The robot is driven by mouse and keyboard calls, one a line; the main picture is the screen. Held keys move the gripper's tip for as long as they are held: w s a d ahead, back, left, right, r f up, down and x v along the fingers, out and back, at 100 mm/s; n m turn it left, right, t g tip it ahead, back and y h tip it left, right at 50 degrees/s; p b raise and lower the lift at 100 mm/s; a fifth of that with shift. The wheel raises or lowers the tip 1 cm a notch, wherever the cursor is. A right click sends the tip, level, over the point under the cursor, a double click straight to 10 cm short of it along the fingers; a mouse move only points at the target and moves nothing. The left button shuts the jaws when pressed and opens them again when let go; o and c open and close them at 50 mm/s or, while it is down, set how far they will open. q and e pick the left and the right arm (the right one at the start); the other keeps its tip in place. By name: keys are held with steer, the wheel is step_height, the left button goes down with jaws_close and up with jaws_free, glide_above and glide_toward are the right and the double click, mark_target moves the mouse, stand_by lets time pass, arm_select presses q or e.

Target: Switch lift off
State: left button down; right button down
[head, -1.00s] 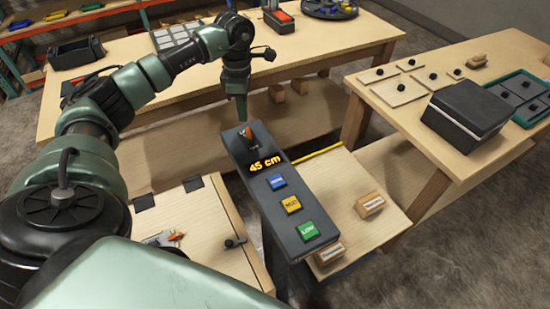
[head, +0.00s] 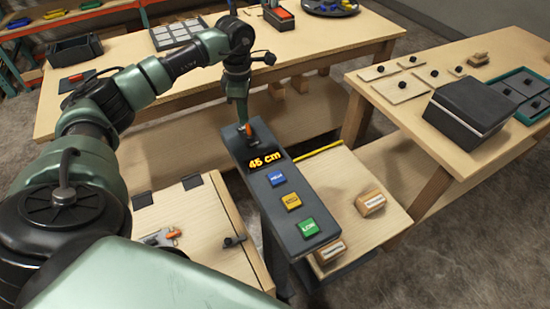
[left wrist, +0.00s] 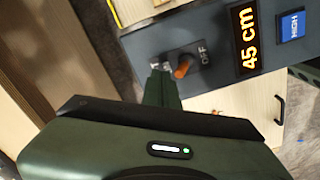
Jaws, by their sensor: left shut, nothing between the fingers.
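The narrow dark lift console (head: 262,185) stands in the middle of the head view. Its display (head: 264,159) is lit and reads 45 cm. A switch with an orange tip (head: 249,130) sits at the console's far end; in the left wrist view the orange tip (left wrist: 183,67) lies beside the word OFF, and another label is partly hidden. My left gripper (head: 243,122) points down, shut and empty, right beside the switch. Its fingers (left wrist: 162,80) show close to the switch in the left wrist view; I cannot tell if they touch it. My right gripper is out of view.
Blue (head: 276,179), yellow (head: 291,201) and green (head: 307,227) buttons line the console. A wooden platform (head: 340,185) with small blocks adjoins its right side. A table with a black box (head: 468,110) stands right; a long workbench (head: 140,80) stands behind.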

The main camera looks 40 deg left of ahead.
arm_select(q)
steer(key=shift+s+d, duration=0.15)
steer(key=shift+d, duration=0.15)
steer(key=shift+s+d, duration=0.35)
steer(key=shift+d, duration=0.35)
step_height(320, 180, up, 7)
steer(key=p, duration=0.5)
steer(key=shift+w+a, duration=0.2)
steer(key=shift+a, duration=0.2)
steer(key=shift+r, duration=0.1)
stand_by(0.4)
